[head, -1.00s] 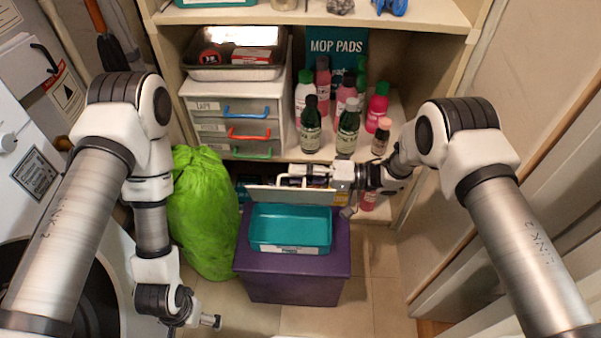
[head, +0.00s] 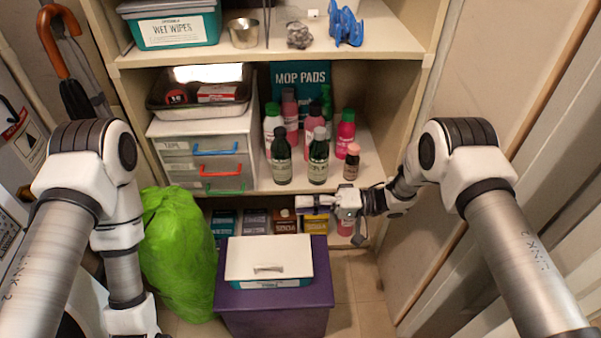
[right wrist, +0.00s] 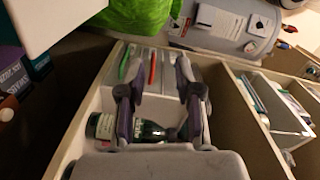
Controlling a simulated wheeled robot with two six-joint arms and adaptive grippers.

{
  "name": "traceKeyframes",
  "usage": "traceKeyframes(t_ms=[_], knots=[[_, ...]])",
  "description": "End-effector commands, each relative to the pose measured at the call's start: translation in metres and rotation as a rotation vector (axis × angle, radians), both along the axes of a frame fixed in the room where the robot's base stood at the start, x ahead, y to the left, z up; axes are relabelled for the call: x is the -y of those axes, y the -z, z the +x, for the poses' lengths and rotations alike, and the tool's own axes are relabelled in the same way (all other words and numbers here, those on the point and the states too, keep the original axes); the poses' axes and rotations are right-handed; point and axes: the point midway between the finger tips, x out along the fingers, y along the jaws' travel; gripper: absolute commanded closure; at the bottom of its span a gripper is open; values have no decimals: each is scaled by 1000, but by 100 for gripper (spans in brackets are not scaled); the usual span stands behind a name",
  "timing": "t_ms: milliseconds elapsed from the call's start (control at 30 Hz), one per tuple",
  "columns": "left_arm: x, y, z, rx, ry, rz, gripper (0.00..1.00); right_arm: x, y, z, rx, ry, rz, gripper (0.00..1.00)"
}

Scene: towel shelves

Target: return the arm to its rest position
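My right arm reaches in from the right in the head view. Its gripper (head: 316,203) is in front of the lower shelf, behind and above the purple box. In the right wrist view its two fingers (right wrist: 160,88) stand apart with nothing between them. A white lid (head: 268,257) with a handle lies flat over the teal bin (head: 270,284). The bin sits on the purple box (head: 275,320). The gripper is apart from the lid. My left arm runs down the left side of the head view, and its gripper is out of the picture.
The shelf unit (head: 432,60) holds bottles, a drawer unit (head: 205,150) and a mop pads box (head: 300,75). Small boxes (head: 285,220) stand on the lower shelf near my right gripper. A green bag (head: 178,250) is left of the purple box. Floor (head: 360,290) shows at right.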

Motion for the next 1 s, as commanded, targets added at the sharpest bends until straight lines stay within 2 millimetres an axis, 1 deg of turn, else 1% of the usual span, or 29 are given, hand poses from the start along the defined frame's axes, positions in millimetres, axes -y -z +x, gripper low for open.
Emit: traceKeyframes(t_ms=[167,267,333,367,400,467,500,567,600,667,700,767,800,867,900,967,1000], knots=[[0,0,0,0,0,0,0,1,-3,2,6,2,1,66],[0,0,0,0,0,0,0,4,1,-11,-70,46,12,66],[0,0,0,0,0,0,0,10,14,-17,-169,185,4,66],[0,0,0,0,0,0,0,14,24,-20,-201,272,-20,66],[0,0,0,0,0,0,0,25,43,-25,-227,399,-81,66],[0,0,0,0,0,0,0,47,75,-42,-248,575,-233,66],[0,0,0,0,0,0,0,65,97,-59,-259,664,-363,66],[0,0,0,0,0,0,0,92,124,-90,-272,743,-557,66],[0,0,0,0,0,0,0,108,137,-113,-282,766,-684,66],[0,0,0,0,0,0,0,131,152,-149,-298,766,-864,66],[0,0,0,0,0,0,0,145,158,-173,-309,749,-975,66],[0,0,0,0,0,0,0,163,164,-209,-326,701,-1123,66],[0,0,0,0,0,0,0,174,165,-231,-336,661,-1210,66],[0,0,0,0,0,0,0,188,165,-262,-349,584,-1327,66],[0,0,0,0,0,0,0,196,164,-281,-354,522,-1399,66],[0,0,0,0,0,0,0,207,161,-306,-346,414,-1491,66],[0,0,0,0,0,0,0,212,162,-312,-318,343,-1529,66]])
